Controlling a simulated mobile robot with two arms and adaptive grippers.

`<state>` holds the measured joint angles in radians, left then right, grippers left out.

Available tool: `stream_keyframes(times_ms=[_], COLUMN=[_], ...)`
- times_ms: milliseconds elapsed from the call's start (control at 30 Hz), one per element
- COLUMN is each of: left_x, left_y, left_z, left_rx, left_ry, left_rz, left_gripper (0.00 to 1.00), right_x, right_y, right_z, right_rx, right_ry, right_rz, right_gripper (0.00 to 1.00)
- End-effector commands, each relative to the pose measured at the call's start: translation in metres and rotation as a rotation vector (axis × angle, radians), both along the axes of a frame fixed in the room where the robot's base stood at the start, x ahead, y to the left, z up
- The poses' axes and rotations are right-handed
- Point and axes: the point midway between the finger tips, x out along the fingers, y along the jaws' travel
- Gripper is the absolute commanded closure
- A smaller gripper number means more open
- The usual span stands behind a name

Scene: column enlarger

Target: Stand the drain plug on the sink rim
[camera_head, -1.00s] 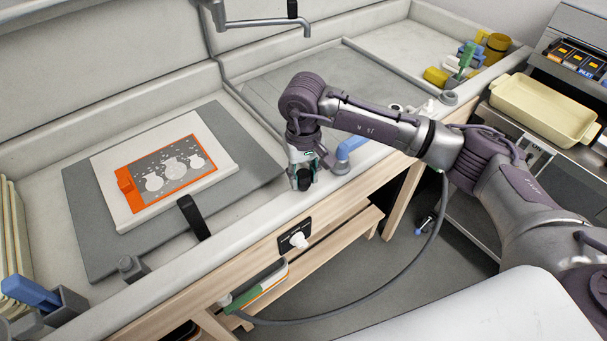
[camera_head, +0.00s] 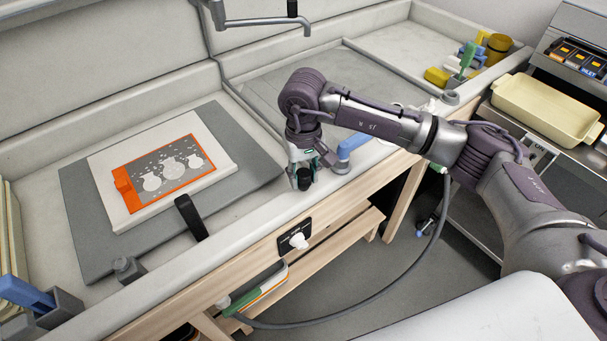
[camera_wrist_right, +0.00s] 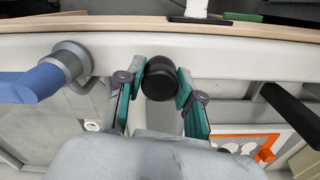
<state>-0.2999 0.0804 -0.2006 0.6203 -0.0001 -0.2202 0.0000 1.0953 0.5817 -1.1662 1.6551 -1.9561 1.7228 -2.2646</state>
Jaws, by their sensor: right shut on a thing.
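The drain plug is a small black cylinder (camera_wrist_right: 159,80) between the fingertips of my right gripper (camera_wrist_right: 158,88) in the right wrist view. That gripper is shut on it. In the head view my right gripper (camera_head: 303,174) points down at the front sink rim (camera_head: 262,208), a pale ledge, and the dark plug (camera_head: 304,181) shows at its tips, upright or nearly so. The rim also shows in the wrist view (camera_wrist_right: 228,59) behind the plug. I cannot tell whether the plug's underside touches the rim. My left gripper is not in view.
A blue-handled fitting (camera_head: 352,146) stands on the rim just right of the gripper. A black handle (camera_head: 191,216) is to the left, by the grey board (camera_head: 85,220) with an orange frame (camera_head: 124,188). The rim between them is clear.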

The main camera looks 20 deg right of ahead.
Motion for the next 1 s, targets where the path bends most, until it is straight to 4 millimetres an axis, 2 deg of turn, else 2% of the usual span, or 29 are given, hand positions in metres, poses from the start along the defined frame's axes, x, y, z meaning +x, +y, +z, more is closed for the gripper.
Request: stream_keyframes(times_ms=[1000], left_x=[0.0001], left_y=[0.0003], left_z=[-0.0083], left_rx=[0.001], left_ry=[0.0], left_rz=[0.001], left_gripper=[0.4], right_x=[0.0001], right_y=[-0.0002], right_z=[-0.0077], right_rx=[0.0], right_ry=[0.0], right_rz=[0.0], right_gripper=[1.0])
